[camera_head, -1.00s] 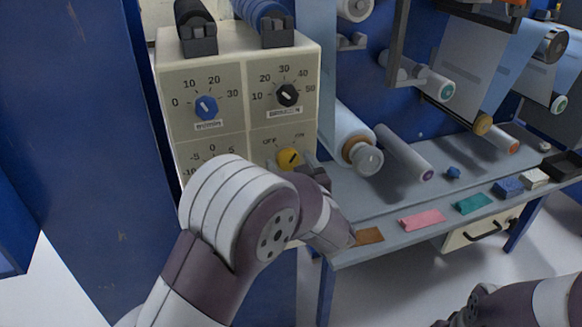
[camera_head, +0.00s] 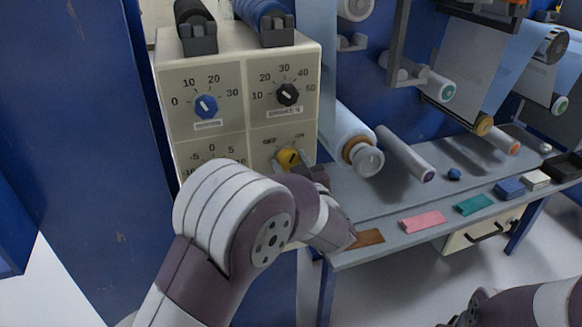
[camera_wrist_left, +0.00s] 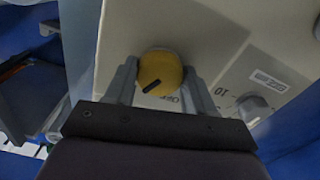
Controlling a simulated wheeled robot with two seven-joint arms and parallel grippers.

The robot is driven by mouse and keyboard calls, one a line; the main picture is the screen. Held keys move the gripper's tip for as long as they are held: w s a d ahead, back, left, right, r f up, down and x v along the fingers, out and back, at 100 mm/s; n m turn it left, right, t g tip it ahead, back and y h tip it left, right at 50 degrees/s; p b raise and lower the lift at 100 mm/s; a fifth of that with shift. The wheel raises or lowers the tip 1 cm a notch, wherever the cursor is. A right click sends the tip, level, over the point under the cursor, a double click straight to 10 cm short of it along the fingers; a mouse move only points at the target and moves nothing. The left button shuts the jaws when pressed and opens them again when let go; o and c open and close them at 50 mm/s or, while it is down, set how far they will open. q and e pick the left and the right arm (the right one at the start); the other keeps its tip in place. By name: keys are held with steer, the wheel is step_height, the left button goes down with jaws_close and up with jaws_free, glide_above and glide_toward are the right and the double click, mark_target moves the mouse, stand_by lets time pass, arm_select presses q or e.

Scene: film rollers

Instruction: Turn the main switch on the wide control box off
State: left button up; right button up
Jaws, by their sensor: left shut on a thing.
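The wide control box (camera_head: 230,68) is cream, with several dials on its front. Its main switch is a yellow round knob (camera_head: 287,159) with a dark mark, at the lower right under the OFF and ON labels. My left gripper (camera_head: 304,166) is at the knob, partly hidden by my own arm. In the left wrist view the knob (camera_wrist_left: 160,72) sits between the two grey fingers (camera_wrist_left: 162,88), which are shut on it. The dark mark lies slanted across the knob there. My right arm shows at the lower right, but its gripper is out of view.
A blue dial (camera_head: 206,106) and a black dial (camera_head: 288,94) sit above the knob. A grey table (camera_head: 380,218) with rollers and coloured pads, including a pink pad (camera_head: 423,222), stands to the right. A blue panel (camera_head: 85,150) stands to the left.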

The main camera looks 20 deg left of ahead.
arm_select(q)
steer(key=n+b, duration=0.2)
steer(key=n, duration=0.1)
steer(key=shift+f+n, duration=0.25)
steer(key=shift+n, duration=0.05)
steer(key=n+b, duration=0.3)
steer(key=shift+n, duration=0.3)
steer(key=n+b, duration=0.3)
steer(key=shift+n, duration=0.3)
steer(key=shift+r+n+b, duration=0.2)
steer(key=shift+n+b, duration=0.45)
steer(key=shift+n, duration=0.05)
steer(key=o, duration=1.1)
steer(key=shift+c, duration=0.2)
